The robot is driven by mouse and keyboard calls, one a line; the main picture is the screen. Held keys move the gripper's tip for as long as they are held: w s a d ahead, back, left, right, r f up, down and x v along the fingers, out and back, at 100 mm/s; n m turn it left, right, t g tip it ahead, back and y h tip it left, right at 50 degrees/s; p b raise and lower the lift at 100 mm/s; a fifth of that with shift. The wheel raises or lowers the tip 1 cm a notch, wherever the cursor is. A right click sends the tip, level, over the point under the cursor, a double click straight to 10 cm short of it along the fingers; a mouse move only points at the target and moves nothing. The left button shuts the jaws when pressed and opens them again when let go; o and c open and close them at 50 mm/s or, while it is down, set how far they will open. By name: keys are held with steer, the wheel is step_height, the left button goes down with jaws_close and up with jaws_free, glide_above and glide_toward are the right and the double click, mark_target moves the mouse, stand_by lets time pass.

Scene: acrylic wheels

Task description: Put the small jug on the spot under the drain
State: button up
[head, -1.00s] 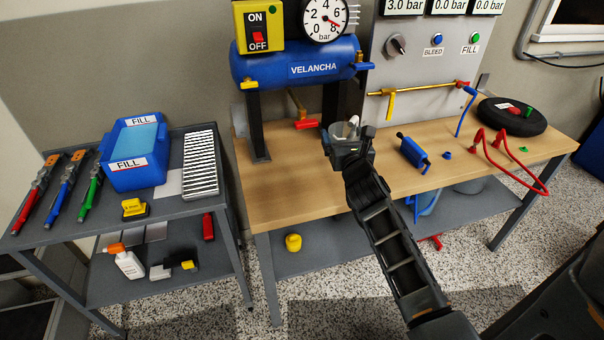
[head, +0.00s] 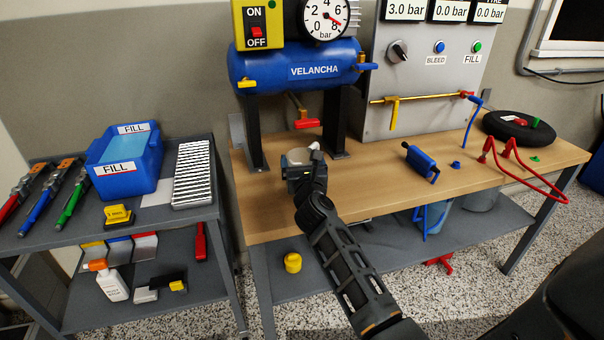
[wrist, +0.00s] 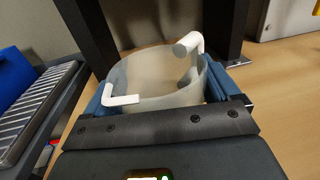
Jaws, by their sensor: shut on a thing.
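The small jug (wrist: 155,75) is a pale, translucent round vessel with a white handle. My gripper (head: 303,163) is shut on it, with a blue-lined finger on each side in the wrist view (wrist: 158,92). In the head view the jug (head: 301,152) shows only as a small pale rim above my gripper, over the wooden bench near its left part. The drain with its red lever (head: 307,122) hangs under the blue tank (head: 295,68), just behind the jug. I cannot see the spot under the drain, nor tell whether the jug touches the bench.
Two black tank legs (head: 256,130) stand either side behind my gripper. A blue cylinder tool (head: 421,161), red hose (head: 520,175) and black wheel (head: 518,127) lie to the right on the wooden bench (head: 380,180). A grey cart (head: 190,222) stands left.

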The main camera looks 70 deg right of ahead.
steer(key=shift+f, duration=0.85)
steer(key=shift+f+b, duration=0.2)
steer(key=shift+b, duration=0.2)
steer(key=o, duration=0.8)
steer(key=shift+r, duration=0.2)
steer(key=v, duration=1.2)
steer(key=shift+f, duration=0.1)
